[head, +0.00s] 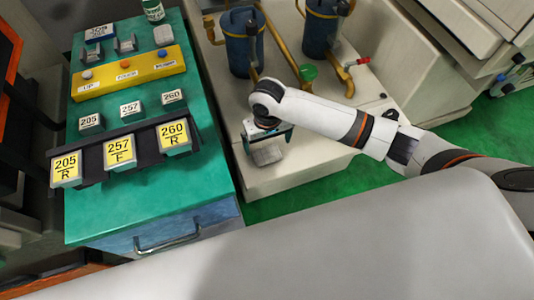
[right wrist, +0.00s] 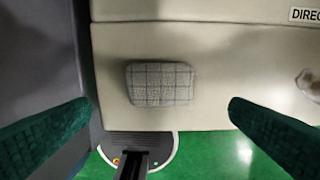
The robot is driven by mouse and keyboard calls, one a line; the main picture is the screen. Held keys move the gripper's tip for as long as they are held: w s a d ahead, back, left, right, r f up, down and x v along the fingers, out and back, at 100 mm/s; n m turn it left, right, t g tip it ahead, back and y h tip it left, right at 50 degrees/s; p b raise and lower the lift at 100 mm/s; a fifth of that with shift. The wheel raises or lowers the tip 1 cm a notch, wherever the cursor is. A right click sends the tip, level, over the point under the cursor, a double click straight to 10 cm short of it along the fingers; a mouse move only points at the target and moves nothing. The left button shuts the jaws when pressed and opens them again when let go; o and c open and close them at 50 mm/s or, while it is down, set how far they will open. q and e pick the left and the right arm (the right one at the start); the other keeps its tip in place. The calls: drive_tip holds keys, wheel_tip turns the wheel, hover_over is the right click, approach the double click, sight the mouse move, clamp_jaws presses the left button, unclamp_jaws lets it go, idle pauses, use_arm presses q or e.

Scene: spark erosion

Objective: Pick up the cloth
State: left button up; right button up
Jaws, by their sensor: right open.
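The cloth (head: 267,153) is a small grey folded pad on the pale machine base, near its front left corner. In the right wrist view the cloth (right wrist: 160,84) shows a checked pattern and lies flat on the pale surface. My right gripper (head: 267,137) is just above the cloth in the head view. Its two green fingers stand wide apart in the right wrist view, one on each side of the cloth, with nothing between them in their grip. My left gripper is not in view.
A green cabinet (head: 215,165) with labelled blocks and a yellow button panel (head: 130,73) stands to the left. Blue cylinders (head: 243,50) and yellow pipes (head: 285,45) rise behind the cloth. A pale grey surface (head: 330,245) fills the front.

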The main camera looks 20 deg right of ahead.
sight(267, 155)
wheel_tip(267, 155, down, 7)
drive_tip(key=shift+r, duration=0.2)
drive_tip(key=shift+c, duration=0.2)
drive_tip(key=c, duration=1)
wheel_tip(267, 155, up, 10)
drive_tip(key=shift+r, duration=0.1)
